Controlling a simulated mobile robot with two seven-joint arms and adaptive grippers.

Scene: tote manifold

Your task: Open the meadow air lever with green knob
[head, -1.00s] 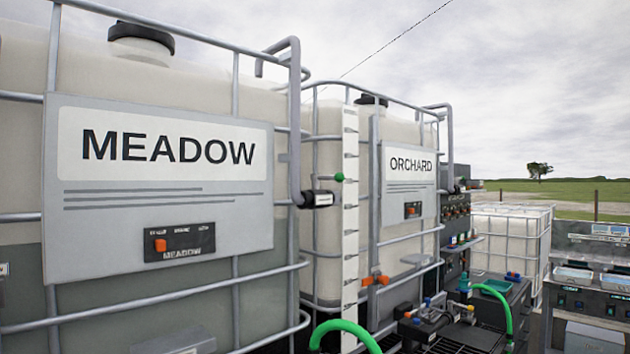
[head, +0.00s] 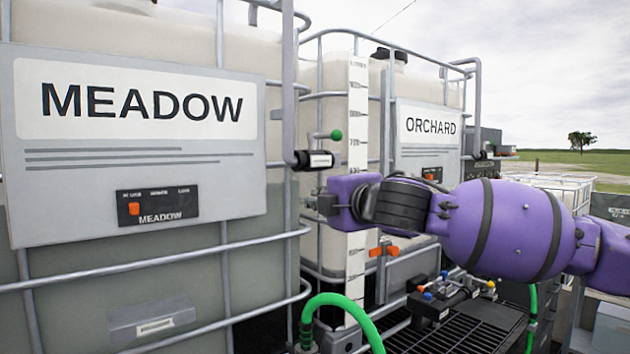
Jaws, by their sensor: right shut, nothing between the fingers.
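The green knob (head: 337,135) sits at the end of a short lever above a black air valve (head: 314,160) with a white label. The valve is mounted at the right edge of the MEADOW tank cage (head: 288,120). My right gripper (head: 312,203) is just below the valve, in front of the white level scale. Its fingers are small in view, shut and empty, and apart from the knob. My purple right arm reaches in from the right. My left gripper is out of view.
The MEADOW sign (head: 240,190) is left of the valve. The ORCHARD tank sign (head: 428,150) and an orange handle (head: 384,250) are to the right, partly behind my arm. A green hose (head: 345,302) curves below. Metal cage bars run close around my right gripper.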

